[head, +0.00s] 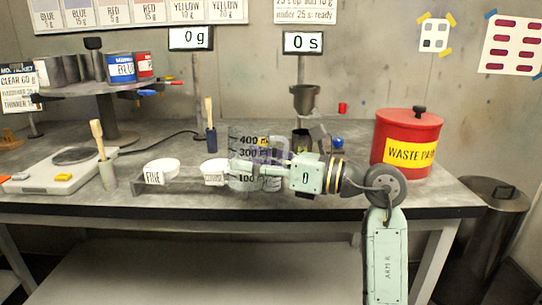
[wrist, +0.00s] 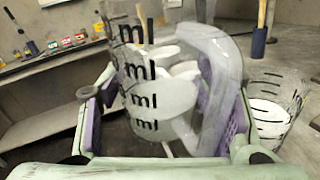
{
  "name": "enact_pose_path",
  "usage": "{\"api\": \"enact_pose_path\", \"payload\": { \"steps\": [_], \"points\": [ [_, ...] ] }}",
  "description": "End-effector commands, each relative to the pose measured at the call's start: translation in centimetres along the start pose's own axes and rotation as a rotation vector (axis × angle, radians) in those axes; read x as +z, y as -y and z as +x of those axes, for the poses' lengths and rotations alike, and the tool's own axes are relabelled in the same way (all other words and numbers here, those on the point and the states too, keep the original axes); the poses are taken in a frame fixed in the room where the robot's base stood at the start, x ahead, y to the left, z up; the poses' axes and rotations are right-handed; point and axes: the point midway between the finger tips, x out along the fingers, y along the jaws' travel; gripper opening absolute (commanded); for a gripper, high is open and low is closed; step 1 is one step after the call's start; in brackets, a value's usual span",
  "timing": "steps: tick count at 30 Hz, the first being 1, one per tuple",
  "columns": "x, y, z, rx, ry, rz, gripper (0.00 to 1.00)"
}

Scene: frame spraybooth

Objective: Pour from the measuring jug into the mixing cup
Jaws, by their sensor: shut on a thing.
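The measuring jug (head: 243,150) is clear, with black marks up to 400, and stands roughly upright near the bench's front middle in the head view. My gripper (head: 262,166) reaches it from the right and is shut on it. In the wrist view the jug (wrist: 140,82) sits between the purple pads of my gripper (wrist: 163,112), its clear handle toward the right pad. A clear cup with black lines, apparently the mixing cup (wrist: 272,112), stands just right of the gripper in the wrist view. In the head view it is largely hidden. I cannot tell the jug's liquid level.
Two white scoops (head: 161,169) rest on a grey rack left of the jug. A scale (head: 62,170) stands at far left and a red waste tin (head: 407,143) at right. A funnel-shaped cup on a stand (head: 305,98) is behind my gripper, below a display reading 0 s.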

Motion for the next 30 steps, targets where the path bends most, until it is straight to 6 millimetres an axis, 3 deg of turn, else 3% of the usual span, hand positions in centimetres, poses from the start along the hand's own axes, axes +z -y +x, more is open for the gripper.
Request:
{"api": "enact_pose_path", "payload": {
  "steps": [10, 30],
  "points": [
    [0.2, -0.4, 0.0, 0.000, -0.001, -0.012, 0.24],
    [2.7, -6.3, 1.0, -0.003, -0.026, -0.170, 0.24]
  ]
}}
